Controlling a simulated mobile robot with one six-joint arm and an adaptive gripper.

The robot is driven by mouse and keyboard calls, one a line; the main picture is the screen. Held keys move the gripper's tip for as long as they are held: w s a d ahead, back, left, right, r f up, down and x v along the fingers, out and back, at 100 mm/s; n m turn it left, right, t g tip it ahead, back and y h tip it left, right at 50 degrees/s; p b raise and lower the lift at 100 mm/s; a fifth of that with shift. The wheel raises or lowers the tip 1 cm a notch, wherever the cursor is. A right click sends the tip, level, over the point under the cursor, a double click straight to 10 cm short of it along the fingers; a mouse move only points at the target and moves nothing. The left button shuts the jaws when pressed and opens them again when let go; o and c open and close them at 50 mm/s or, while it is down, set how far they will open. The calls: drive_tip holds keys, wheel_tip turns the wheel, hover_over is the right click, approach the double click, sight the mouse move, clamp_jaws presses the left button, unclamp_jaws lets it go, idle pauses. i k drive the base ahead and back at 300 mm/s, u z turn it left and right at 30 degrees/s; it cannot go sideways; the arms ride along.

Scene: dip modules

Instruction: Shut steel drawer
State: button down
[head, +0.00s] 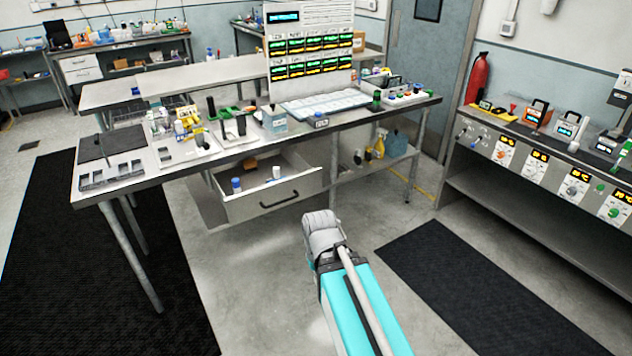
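The steel drawer (305,194) hangs under the workbench and is pulled well out, with its inside showing. Its front panel carries a dark bar handle (293,199). Inside the drawer are a blue-capped container (236,185), a small white bottle (276,173) and a brown item (250,163) towards the back. My arm reaches up from the bottom of the head view, and its grey rounded joint is in front of and to the right of the drawer in the picture. No gripper fingers show. I see no contact with the drawer.
The workbench (384,116) above the drawer holds racks, bottles and a display panel. A lower shelf (372,166) with spray bottles is right of the drawer. A control counter (520,130) stands at the right. Bare floor and dark mats (470,280) lie in front.

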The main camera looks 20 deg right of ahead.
sight(257, 196)
drive_tip(key=i, duration=0.85)
drive_tip(key=z, duration=0.05)
